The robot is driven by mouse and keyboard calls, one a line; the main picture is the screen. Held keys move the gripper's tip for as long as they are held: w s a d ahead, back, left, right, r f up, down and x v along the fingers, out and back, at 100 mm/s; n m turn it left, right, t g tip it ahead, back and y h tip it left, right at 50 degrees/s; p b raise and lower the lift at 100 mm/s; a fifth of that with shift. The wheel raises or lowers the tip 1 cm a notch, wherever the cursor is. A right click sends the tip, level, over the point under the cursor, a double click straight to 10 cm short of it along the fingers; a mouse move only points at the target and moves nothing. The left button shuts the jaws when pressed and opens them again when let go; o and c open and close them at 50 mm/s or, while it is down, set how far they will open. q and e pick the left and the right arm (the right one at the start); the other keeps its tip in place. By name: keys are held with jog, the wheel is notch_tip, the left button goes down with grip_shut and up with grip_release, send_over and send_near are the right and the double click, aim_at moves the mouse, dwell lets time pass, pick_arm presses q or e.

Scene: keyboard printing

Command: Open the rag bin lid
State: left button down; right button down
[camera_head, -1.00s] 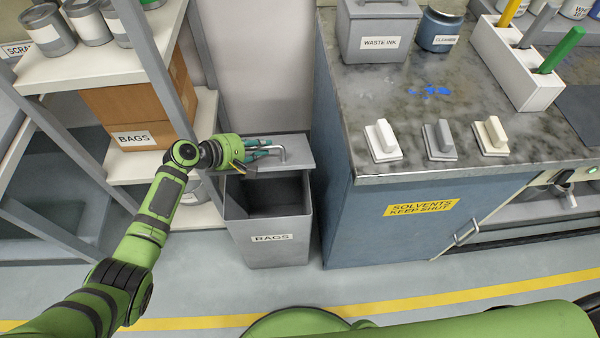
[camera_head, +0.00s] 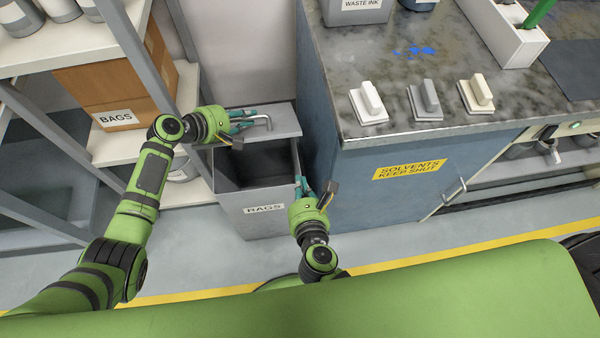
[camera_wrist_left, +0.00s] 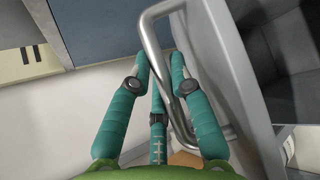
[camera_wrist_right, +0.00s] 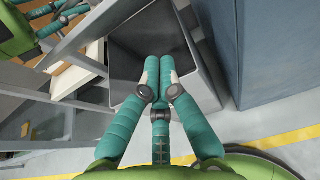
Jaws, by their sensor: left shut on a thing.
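The grey rag bin (camera_head: 265,222) stands on the floor between the shelf and the blue cabinet, its dark opening exposed. Its grey lid (camera_head: 285,120) is up at the back of the opening. My left gripper (camera_head: 250,122) is shut on the bent metal lid handle (camera_wrist_left: 150,35), with its teal fingers around the bar in the left wrist view. My right gripper (camera_head: 304,187) is at the bin's front right corner. In the right wrist view its fingertips (camera_wrist_right: 160,75) are together before the bin opening, with nothing visible between them; whether they touch the bin is unclear.
The blue cabinet (camera_head: 400,165) stands close on the right, with several switch-like blocks on its marbled top. A shelf with a cardboard box (camera_head: 115,85) is on the left. Clear floor with a yellow line (camera_head: 400,262) lies in front.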

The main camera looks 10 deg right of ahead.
jog(key=w, duration=1)
jog(key=shift+r, duration=0.2)
